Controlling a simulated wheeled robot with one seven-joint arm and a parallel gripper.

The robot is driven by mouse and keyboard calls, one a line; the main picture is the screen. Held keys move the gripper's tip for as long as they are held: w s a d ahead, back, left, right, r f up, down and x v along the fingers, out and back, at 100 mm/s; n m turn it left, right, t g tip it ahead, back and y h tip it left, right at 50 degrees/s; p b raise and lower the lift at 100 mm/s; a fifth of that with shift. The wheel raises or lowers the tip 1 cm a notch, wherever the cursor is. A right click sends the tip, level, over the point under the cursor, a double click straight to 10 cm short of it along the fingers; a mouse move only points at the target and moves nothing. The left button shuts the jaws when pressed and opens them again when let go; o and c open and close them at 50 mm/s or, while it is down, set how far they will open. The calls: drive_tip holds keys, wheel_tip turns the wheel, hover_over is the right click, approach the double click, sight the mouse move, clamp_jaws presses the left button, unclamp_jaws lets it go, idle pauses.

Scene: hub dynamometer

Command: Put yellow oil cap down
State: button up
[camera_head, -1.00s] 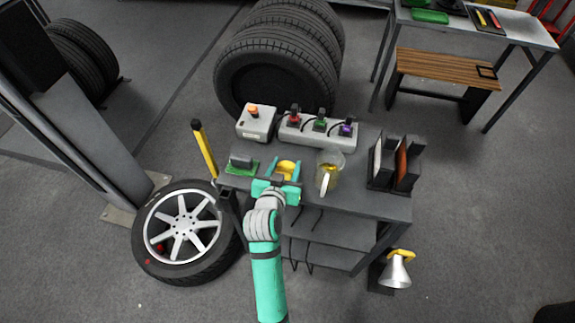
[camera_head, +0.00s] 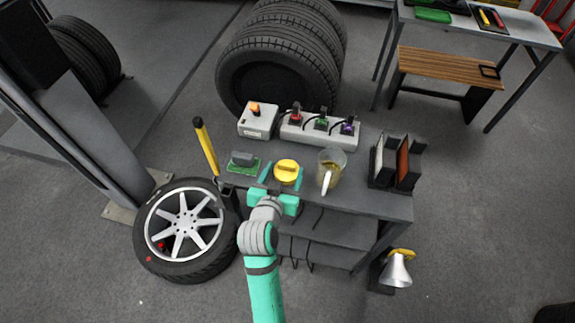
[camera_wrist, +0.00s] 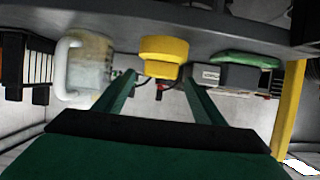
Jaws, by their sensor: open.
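The yellow oil cap (camera_head: 287,171) sits on the grey cart top (camera_head: 345,197), between the green pad and the jug. My gripper (camera_head: 282,178) is open, with its teal fingers apart near the cap's two sides. In the wrist view the cap (camera_wrist: 163,57) shows between and beyond the tips of my open gripper (camera_wrist: 157,82). No finger visibly grips it there.
A clear jug (camera_head: 330,170) with yellowish liquid stands right of the cap. A green pad with a grey block (camera_head: 243,161) lies to its left. A grey box with an orange light (camera_head: 257,120) and a socket strip (camera_head: 320,130) stand behind. Dark upright holders (camera_head: 393,165) stand at the right.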

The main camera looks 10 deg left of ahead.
drive_tip(key=s+d, duration=0.4)
drive_tip(key=s, duration=0.7)
drive_tip(key=s+d+f+t, duration=0.1)
drive_tip(key=s+d, duration=0.3)
drive_tip(key=s, duration=0.7)
drive_tip(key=s+d+f, duration=0.1)
drive_tip(key=s+d, duration=0.3)
drive_tip(key=s, duration=0.7)
drive_tip(key=shift+s+d+f+t, duration=0.15)
drive_tip(key=shift+s+d+t, duration=0.05)
drive_tip(key=shift+s+t, duration=0.2)
